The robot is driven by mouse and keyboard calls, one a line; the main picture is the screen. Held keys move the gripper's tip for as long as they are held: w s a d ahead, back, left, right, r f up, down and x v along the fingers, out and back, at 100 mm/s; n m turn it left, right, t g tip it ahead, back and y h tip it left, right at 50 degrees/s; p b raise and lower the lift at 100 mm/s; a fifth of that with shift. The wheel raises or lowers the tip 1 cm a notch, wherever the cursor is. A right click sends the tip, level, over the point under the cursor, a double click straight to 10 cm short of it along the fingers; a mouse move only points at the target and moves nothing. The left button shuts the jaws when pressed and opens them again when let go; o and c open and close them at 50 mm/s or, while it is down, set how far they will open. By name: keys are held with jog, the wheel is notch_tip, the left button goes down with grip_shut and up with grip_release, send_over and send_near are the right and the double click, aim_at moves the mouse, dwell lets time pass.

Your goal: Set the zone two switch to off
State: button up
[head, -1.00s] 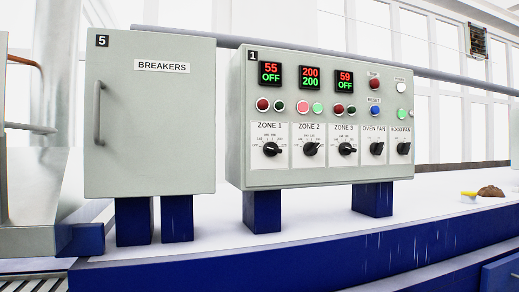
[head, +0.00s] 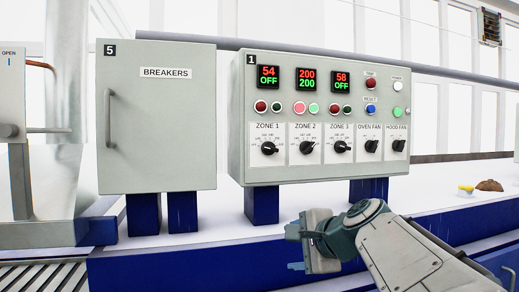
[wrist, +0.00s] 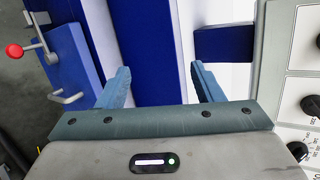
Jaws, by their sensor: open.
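The control panel (head: 236,160), marked 1, stands on blue legs in the head view. Its zone two switch (head: 307,147) is a black knob under the "ZONE 2" label, its pointer turned to the upper right. The zone two display (head: 307,79) reads 200 over 200. My gripper (head: 292,248) is below and in front of the panel, fingers pointing left in the picture, touching no switch. In the wrist view my gripper (wrist: 160,68) is open and empty. Black knobs (wrist: 312,105) show at the right edge there; I cannot tell which zones they are.
The zone one knob (head: 269,148) and zone three knob (head: 342,147) flank it; the zone one and three displays read OFF. A breaker cabinet (head: 160,125) stands to the left. A blue bench edge (head: 200,262) runs below. The space before the panel face is clear.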

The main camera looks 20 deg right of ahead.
aim_at(310, 147)
jog(key=w+d+r+m+t+h+p, duration=0.1)
jog(key=d+r+m+t, duration=0.3)
jog(key=r, duration=0.5)
jog(key=w+d+r+m+t+h+p, duration=0.1)
jog(key=d+r+m+t, duration=0.1)
jog(key=d+r+m, duration=0.6)
jog(key=w+n+p, duration=0.1)
jog(key=w, duration=0.3)
jog(key=w+a+r+n+p, duration=0.1)
jog(key=w, duration=0.4)
jog(key=w+r+p, duration=0.1)
jog(key=w, duration=0.3)
jog(key=shift+w+a+n+p, duration=0.25)
jog(key=shift+w+n+p, duration=0.1)
jog(key=shift+n, duration=0.05)
jog(key=c, duration=1)
